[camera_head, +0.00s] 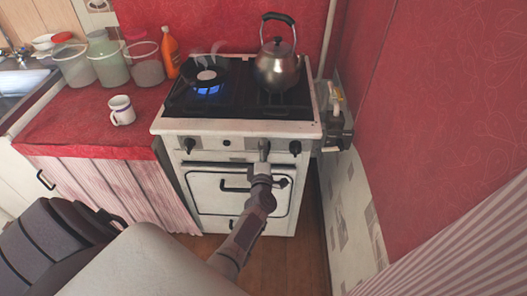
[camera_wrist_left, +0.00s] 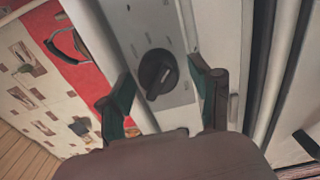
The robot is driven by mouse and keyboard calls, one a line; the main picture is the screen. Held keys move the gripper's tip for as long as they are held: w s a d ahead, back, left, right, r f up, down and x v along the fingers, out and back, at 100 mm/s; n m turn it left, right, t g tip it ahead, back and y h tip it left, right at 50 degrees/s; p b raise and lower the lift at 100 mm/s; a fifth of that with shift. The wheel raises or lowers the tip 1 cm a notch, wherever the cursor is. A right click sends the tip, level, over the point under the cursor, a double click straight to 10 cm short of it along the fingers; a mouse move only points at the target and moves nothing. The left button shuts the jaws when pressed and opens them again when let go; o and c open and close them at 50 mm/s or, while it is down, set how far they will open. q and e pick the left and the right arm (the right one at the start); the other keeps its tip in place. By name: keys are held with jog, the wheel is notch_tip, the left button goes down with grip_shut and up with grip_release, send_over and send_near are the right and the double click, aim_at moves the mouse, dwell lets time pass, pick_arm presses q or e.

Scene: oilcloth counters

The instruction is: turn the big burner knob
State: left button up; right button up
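The white stove (camera_head: 312,130) has a row of black knobs on its front panel. The left knob (camera_head: 189,146) and the right knob (camera_head: 295,147) show clearly in the head view. In the left wrist view, a round black knob (camera_wrist_left: 157,73) on a grey plate shows ahead, between the two spread fingers of my left gripper (camera_wrist_left: 163,92). I cannot tell whether the fingers touch it. My right gripper is not in view.
A blue flame (camera_head: 207,90) burns under a black pan (camera_head: 198,74). A metal kettle (camera_head: 276,66) stands on the right of the hob. A white mug (camera_head: 121,110) and several jars stand on the red counter (camera_head: 70,125). The wall (camera_head: 365,215) is close on the right.

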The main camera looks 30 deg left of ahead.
pick_arm(q)
jog(key=v, duration=0.7)
jog(key=shift+s+d, duration=0.15)
jog(key=shift+s, duration=0.05)
